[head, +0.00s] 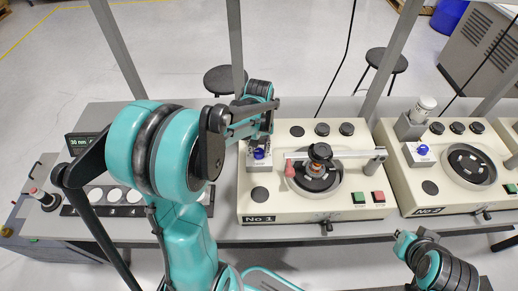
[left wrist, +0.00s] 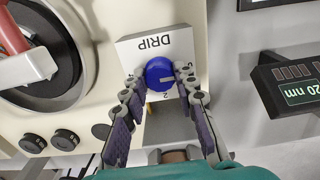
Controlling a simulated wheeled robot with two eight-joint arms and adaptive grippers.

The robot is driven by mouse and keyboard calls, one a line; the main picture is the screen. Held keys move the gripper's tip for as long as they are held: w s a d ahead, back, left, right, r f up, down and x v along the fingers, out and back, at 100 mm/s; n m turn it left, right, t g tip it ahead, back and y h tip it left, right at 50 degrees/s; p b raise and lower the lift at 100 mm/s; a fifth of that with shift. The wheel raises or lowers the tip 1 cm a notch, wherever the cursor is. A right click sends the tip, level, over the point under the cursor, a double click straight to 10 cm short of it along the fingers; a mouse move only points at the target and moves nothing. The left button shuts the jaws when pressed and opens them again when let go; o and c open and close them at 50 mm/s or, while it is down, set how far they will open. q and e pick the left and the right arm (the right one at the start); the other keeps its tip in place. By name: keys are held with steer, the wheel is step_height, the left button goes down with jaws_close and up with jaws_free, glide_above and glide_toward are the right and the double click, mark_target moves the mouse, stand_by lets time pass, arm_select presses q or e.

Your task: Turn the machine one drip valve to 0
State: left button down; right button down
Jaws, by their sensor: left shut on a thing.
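The drip valve is a blue knob (head: 259,153) on a white block at the left of the machine marked No 1 (head: 285,215). In the left wrist view the knob (left wrist: 158,73) has a pale pointer line directed towards the right. The block (left wrist: 140,48) bears the upside-down word DRIP, and a digit 2 shows below the knob. Other scale marks are hidden or too small to read. My left gripper (left wrist: 160,82) is shut on the knob, a finger on each side. My right arm shows at the lower right; its gripper's fingers (head: 404,243) are unclear.
Machine one has a round plate (head: 313,180) with a bar and red handle over it, dark knobs, and green and red buttons. A second machine (head: 440,200) stands to the right. A dark display (left wrist: 295,88) is beside machine one. Stools stand behind the bench.

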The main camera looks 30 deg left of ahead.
mark_target(259, 151)
arm_select(q)
steer(key=c, duration=1.2)
jaws_free()
step_height(259, 151, up, 12)
steer(key=s+d+f+m+t+b, duration=0.1)
steer(key=s+d+f+m+t, duration=0.1)
steer(key=s+d, duration=0.1)
steer(key=s+d+f+m+t+b, duration=0.1)
steer(key=s+d+f+m+t, duration=0.1)
steer(key=s+d, duration=0.2)
steer(key=s+d+f+m+t+b, duration=0.1)
steer(key=s+d+f+m+t, duration=0.1)
steer(key=s+d+t, duration=0.1)
steer(key=shift+s+d+f+m, duration=0.1)
steer(key=shift+s+d+m, duration=0.2)
steer(key=shift+s+d, duration=0.1)
